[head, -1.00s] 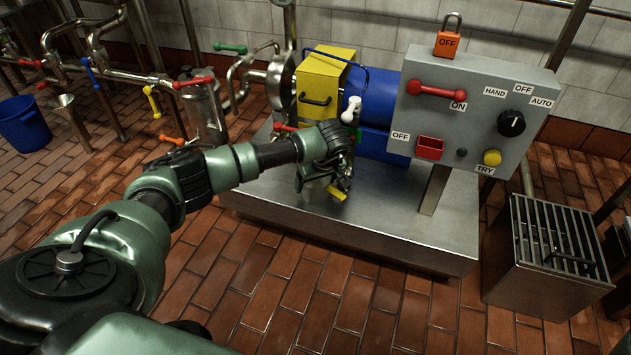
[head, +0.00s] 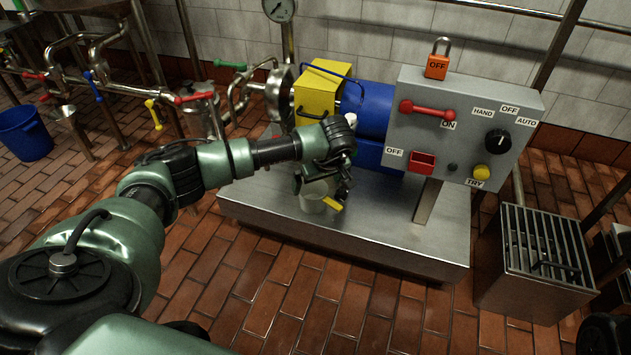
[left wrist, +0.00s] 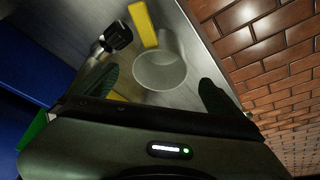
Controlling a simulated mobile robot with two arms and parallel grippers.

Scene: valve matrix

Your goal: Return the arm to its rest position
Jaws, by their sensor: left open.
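My left arm reaches in from the left in the head view. Its gripper (head: 325,188) is over the steel platform (head: 390,235), in front of the yellow box and blue motor. In the left wrist view the gripper (left wrist: 158,90) has its two dark green fingers wide apart, with nothing clamped between them. A pale grey cup (left wrist: 160,72) shows beyond the fingers, and it also shows just below the gripper in the head view (head: 312,205). My right gripper is not seen.
A grey control panel (head: 455,110) with an orange padlock (head: 437,66) stands right of the arm. The yellow box (head: 318,88) and blue motor (head: 375,105) are close behind the gripper. Pipes with coloured handles run at left. The brick floor in front is clear.

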